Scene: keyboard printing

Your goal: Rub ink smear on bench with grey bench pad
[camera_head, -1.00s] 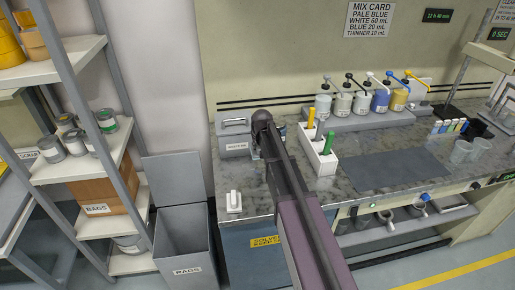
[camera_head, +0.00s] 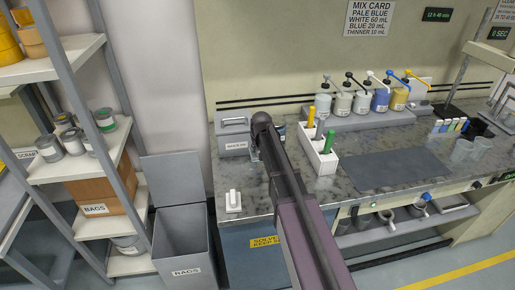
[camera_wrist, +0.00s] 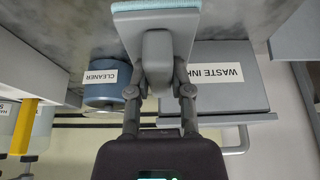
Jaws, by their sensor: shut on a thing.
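The grey bench pad (camera_wrist: 155,25) has a grey handle and a pale blue face edge; it fills the top middle of the wrist view. My gripper (camera_wrist: 158,80) is shut on its handle. The pad is at the bench surface (camera_wrist: 55,30), but I cannot tell whether it touches. In the head view my arm covers the gripper and pad, over the left part of the bench (camera_head: 400,145). I cannot make out the ink smear in either view.
Close beside the pad are a blue CLEANER container (camera_wrist: 104,88) and the grey WASTE INK box (camera_wrist: 215,80). A white rack (camera_head: 318,158) with green and yellow items stands right of my arm. A dark mat (camera_head: 395,172) lies farther right.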

